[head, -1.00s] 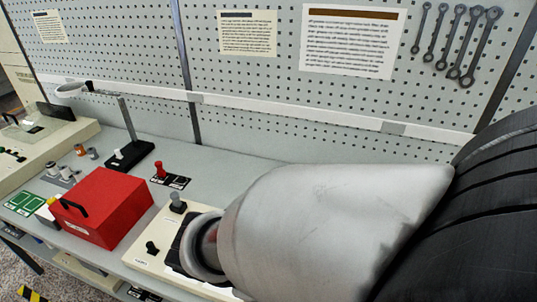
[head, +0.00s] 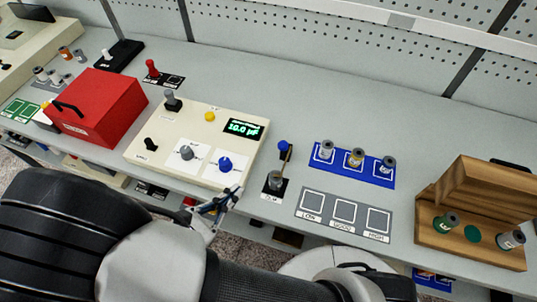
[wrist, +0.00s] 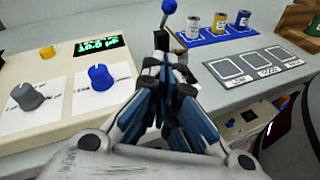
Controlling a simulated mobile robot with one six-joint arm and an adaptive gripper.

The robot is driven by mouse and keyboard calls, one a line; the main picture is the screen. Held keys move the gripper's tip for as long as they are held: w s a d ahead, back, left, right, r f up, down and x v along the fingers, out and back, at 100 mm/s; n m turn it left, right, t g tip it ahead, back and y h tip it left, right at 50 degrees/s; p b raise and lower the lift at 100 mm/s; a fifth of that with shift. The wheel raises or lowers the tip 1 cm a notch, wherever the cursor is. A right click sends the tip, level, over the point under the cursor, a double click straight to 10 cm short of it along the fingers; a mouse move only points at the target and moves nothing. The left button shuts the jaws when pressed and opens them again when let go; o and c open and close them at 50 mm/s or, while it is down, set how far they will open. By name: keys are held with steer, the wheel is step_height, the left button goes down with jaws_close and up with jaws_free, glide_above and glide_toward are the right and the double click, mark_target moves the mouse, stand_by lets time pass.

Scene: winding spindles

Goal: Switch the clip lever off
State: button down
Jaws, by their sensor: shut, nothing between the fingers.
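The clip lever (head: 283,149) has a blue ball on a short dark stem and stands on a small black base plate with a white label in front, between the cream meter box and the blue mat. Its blue ball (wrist: 169,6) shows at the top edge of the wrist view, beyond my fingers; most of its base is hidden there. My gripper (head: 232,194) is shut and empty, at the front right corner of the meter box, left of the lever and apart from it. In the wrist view my gripper's fingers (wrist: 166,65) point toward the lever.
The cream meter box (head: 142,152) has knobs and a lit display. Right of the lever are a blue mat (head: 323,171) with several spools, a grey mat (head: 329,223) with empty squares, and a wooden stand (head: 470,185). A red box (head: 103,100) stands left.

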steer(key=b+x, duration=0.3)
steer(key=x, duration=0.7)
steer(key=shift+w+d+f, duration=0.1)
steer(key=shift+d+f, duration=0.05)
steer(key=shift+d, duration=0.05)
steer(key=shift+w+d+r+b, duration=0.4)
steer(key=shift+w+d+r, duration=0.6)
steer(key=shift+d+r, duration=0.2)
steer(key=shift+w+r+g+p, duration=0.15)
steer(key=shift+r+g+p, duration=0.25)
steer(key=shift+p, duration=0.75)
